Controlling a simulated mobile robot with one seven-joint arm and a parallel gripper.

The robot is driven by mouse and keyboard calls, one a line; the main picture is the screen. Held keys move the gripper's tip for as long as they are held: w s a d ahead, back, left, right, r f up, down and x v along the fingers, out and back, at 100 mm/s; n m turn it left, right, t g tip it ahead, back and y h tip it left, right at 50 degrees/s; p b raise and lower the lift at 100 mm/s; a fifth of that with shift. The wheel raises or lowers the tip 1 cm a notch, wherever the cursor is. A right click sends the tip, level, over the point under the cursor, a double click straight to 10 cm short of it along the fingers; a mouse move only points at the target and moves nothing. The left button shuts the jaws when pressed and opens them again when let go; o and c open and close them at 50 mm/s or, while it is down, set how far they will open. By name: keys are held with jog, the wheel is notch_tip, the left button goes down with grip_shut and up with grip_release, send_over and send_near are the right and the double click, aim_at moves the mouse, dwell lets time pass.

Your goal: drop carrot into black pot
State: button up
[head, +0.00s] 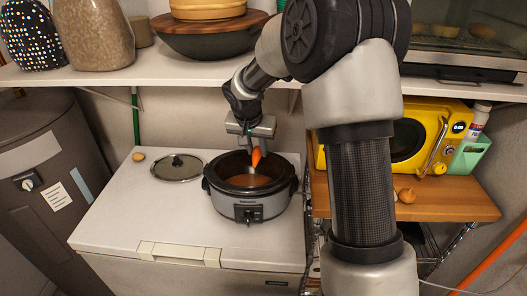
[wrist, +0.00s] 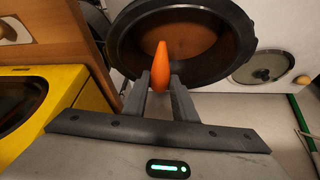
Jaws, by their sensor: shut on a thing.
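An orange carrot (head: 256,157) is held between the fingers of my gripper (head: 252,148). The wrist view also shows the carrot (wrist: 161,66) between the fingertips of my gripper (wrist: 162,78). The black pot (head: 224,196) is a slow cooker with a dark rim and a silver-grey body, standing on the white freezer top. Brownish contents show inside it. The carrot is over the pot's opening in both views, and the pot (wrist: 120,55) fills the upper middle of the wrist view. The carrot's end held by the fingers is partly hidden.
A glass lid (head: 179,167) lies left of the pot on the white freezer (head: 130,210). A wooden counter (head: 450,203) with a yellow microwave (head: 430,125) stands right. A white shelf (head: 150,68) runs above, close to my arm.

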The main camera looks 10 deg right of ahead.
aim_at(254, 161)
jog(key=shift+w+a+r, duration=0.25)
jog(key=shift+a+r, duration=0.05)
jog(key=shift+a+f, duration=0.1)
jog(key=shift+f, duration=0.05)
jog(key=shift+w+f+b, duration=0.2)
jog(key=shift+f+b, duration=0.7)
jog(key=shift+f, duration=2.15)
jog(key=o, duration=1.1)
jog(key=shift+o, duration=0.2)
jog(key=shift+r, duration=0.1)
